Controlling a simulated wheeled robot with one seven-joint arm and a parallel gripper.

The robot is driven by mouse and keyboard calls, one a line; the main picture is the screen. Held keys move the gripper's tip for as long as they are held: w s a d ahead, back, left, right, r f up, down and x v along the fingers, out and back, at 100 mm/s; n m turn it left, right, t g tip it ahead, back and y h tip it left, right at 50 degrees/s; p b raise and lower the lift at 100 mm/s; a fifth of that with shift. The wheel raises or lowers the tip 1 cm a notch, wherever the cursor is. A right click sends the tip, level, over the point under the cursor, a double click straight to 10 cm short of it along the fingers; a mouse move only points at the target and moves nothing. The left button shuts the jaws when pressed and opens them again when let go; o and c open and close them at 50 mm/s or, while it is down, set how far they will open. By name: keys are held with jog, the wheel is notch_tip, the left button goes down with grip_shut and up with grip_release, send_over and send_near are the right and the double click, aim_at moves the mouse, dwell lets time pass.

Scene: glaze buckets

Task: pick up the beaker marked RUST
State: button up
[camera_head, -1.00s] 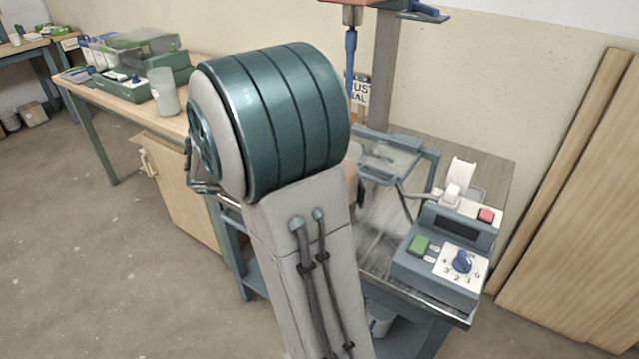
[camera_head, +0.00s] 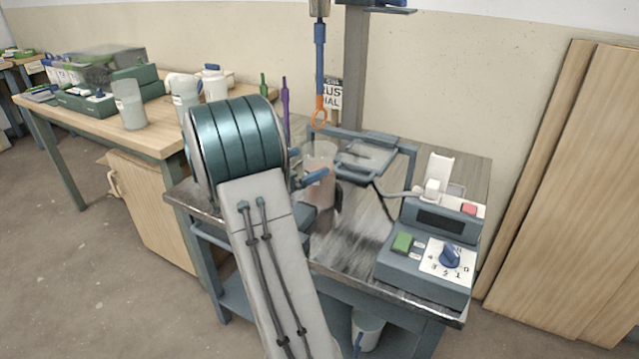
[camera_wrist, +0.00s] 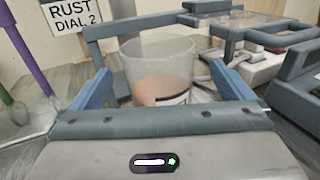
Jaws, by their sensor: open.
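A clear beaker with rust-brown contents (camera_head: 322,160) stands on the workbench behind the arm. In the wrist view the beaker (camera_wrist: 158,68) is upright just beyond and between the two fingers. A label shows low on its side, but I cannot read it. My gripper (camera_wrist: 165,82) is open, its blue fingers to the left and right of the beaker, and I cannot tell whether either touches it. In the head view my gripper (camera_head: 304,167) is partly hidden by the arm; one finger overlaps the beaker. A sign reading RUST DIAL 2 (camera_wrist: 75,17) is behind.
A stirrer shaft with an orange ring (camera_head: 319,110) hangs above and behind the beaker. A blue-grey frame (camera_head: 375,150) stands behind and right of it. A control box with a dial (camera_head: 425,265) sits at front right. Another bench (camera_head: 75,112) holds a beaker and jugs at left.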

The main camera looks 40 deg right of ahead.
aim_at(331, 150)
jog(key=shift+s+d+b, duration=0.2)
jog(key=shift+d+b, duration=0.35)
jog(key=shift+d, duration=2.15)
jog(key=shift+r, duration=0.15)
jog(key=c, duration=2.1)
